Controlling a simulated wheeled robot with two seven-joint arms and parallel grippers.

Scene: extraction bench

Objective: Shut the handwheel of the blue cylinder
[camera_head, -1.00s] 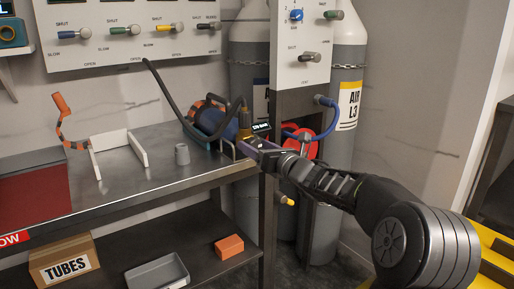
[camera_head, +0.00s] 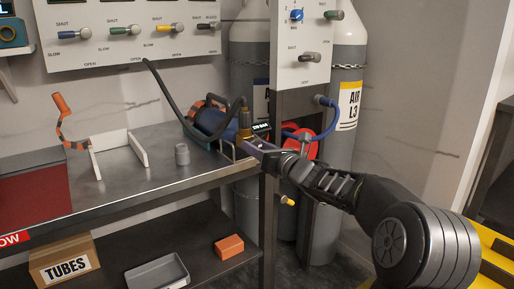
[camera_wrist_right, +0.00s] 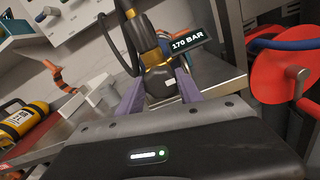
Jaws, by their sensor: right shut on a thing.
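The blue cylinder (camera_head: 212,121) lies on its side at the right end of the metal bench. Its brass valve (camera_head: 244,121) is at the near right end, with a black hose on it and a small display reading 170 BAR in the right wrist view (camera_wrist_right: 193,43). My right gripper (camera_head: 252,146) is at the valve. In the right wrist view its two purple fingers stand on either side of the dark handwheel (camera_wrist_right: 160,82) and are shut on it. The wheel is mostly hidden in the head view. My left gripper is out of view.
A grey cup (camera_head: 182,154) and a white stand (camera_head: 118,150) are on the bench to the left. A panel post (camera_head: 284,110), a red round thing (camera_head: 306,146) and tall grey gas cylinders (camera_head: 345,100) stand close behind my right arm.

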